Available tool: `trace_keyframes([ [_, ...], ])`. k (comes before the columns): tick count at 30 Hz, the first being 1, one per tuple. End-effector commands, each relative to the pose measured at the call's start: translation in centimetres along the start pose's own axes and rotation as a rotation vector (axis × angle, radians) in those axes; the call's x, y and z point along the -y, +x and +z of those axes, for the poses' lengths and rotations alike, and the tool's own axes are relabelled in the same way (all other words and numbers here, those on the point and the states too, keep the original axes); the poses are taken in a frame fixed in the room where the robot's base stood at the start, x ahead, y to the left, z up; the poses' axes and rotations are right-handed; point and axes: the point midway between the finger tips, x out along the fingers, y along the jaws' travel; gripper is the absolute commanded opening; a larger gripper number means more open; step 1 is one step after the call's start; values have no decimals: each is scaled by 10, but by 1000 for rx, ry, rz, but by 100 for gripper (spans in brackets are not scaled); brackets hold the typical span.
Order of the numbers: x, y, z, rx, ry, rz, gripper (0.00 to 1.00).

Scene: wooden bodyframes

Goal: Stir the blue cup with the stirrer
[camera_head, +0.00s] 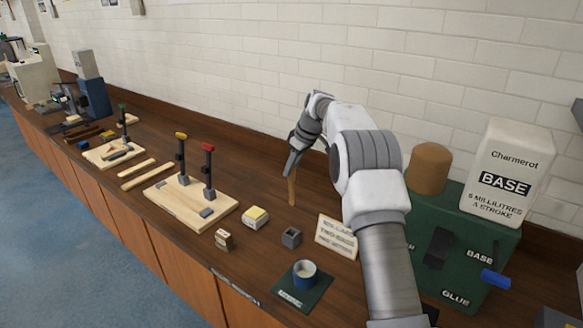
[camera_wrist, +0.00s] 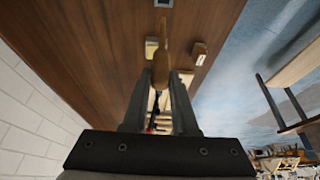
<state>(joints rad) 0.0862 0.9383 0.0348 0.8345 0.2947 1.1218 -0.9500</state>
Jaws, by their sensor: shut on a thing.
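The blue cup (camera_head: 305,274) stands upright on a dark green mat (camera_head: 318,289) near the bench's front edge, with pale contents showing inside. My gripper (camera_head: 293,172) is to the left of and behind the cup, above the bench. It is shut on the stirrer (camera_head: 292,190), a brown wooden stick pointing down. In the wrist view the stirrer (camera_wrist: 161,65) sits between the two fingers and extends away from them. The blue cup does not show clearly in the wrist view.
A yellow-topped box (camera_head: 255,217) and a wooden board with upright clamps (camera_head: 165,203) lie left. A green dispenser stand (camera_head: 470,250) with a white BASE container (camera_head: 505,170) is right.

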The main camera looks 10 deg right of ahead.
Motion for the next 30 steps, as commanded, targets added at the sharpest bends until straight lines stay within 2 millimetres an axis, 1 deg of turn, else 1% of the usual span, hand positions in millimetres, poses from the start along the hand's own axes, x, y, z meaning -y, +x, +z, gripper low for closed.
trace_keyframes([
  [7, 5, -1, 6, -10, -5, 4, 0],
  [14, 24, -5, 26, -35, -20, 19, 0],
  [23, 59, -9, 64, -62, -36, 49, 0],
  [30, 91, -10, 102, -74, -43, 82, 0],
])
